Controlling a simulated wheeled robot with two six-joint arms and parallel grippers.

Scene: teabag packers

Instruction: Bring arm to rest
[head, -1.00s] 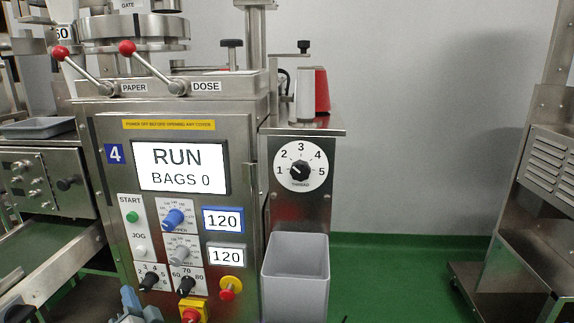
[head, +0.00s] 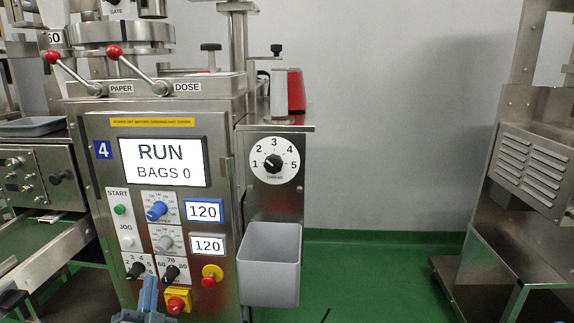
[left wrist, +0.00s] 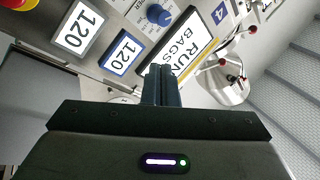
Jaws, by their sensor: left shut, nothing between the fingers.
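My left gripper (head: 148,292) shows at the bottom of the head view, low in front of the packing machine's control panel. Its blue-grey fingers are together and hold nothing. In the left wrist view the closed fingers (left wrist: 162,84) point toward the panel, which appears tilted there. The machine (head: 118,235) carries a screen (head: 164,162) reading RUN, BAGS 0. Whether the fingers touch the panel is not clear, but they look apart from it. My right gripper is not in view.
A grey bin (head: 270,265) hangs at the machine's right side, below the thread dial (head: 272,163). Red-knobbed levers (head: 114,52) stick out at the top. Another steel machine (head: 530,190) stands at the right. Green floor (head: 370,280) is clear between them.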

